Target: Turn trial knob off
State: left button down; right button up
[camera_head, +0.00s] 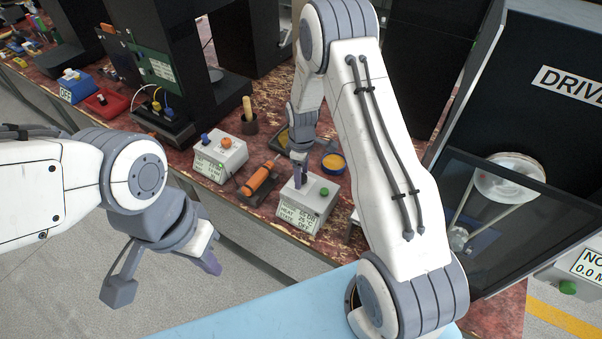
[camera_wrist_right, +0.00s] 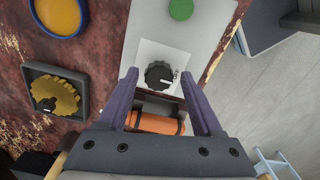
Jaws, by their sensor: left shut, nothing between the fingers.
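A black round knob (camera_wrist_right: 159,75) with a white pointer mark sits on a white label plate on a light grey box. In the right wrist view the pointer is turned toward the right, near small lettering too small to read surely. My right gripper (camera_wrist_right: 160,82) is open, its two purple fingers on either side of the knob; contact cannot be told. In the head view the box (camera_head: 318,212) has a green button and a display with HEAT and STATE lines; my right gripper (camera_head: 300,174) hides its knob. My left gripper (camera_head: 210,263) is shut and empty, away from the bench.
An orange cylinder tool (camera_head: 258,179) lies beside the box. Another grey box (camera_head: 221,156) with blue and orange knobs stands left of it. A yellow-topped round dish (camera_head: 334,163) is close to my right arm. A large dark DRIVE machine (camera_head: 540,60) stands at right.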

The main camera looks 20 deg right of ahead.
jog(key=shift+w, duration=0.1)
jog(key=shift+r, duration=0.35)
notch_tip(320, 180, up, 10)
jog(key=b, duration=0.1)
jog(key=shift+b, duration=0.3)
jog(key=shift+f, duration=0.1)
jog(key=s+a+r, duration=0.8)
jog(key=s+a, duration=0.1)
jog(key=a, duration=0.3)
jog(key=s+a+r+m, duration=0.1)
jog(key=s+a+r, duration=0.1)
jog(key=s, duration=0.8)
jog(key=s+a+r+m+y, duration=0.1)
jog(key=s+a, duration=0.1)
jog(key=s, duration=0.8)
jog(key=shift+s+a+r+m, duration=0.15)
jog(key=shift+s+r+m, duration=0.2)
jog(key=shift+m, duration=0.05)
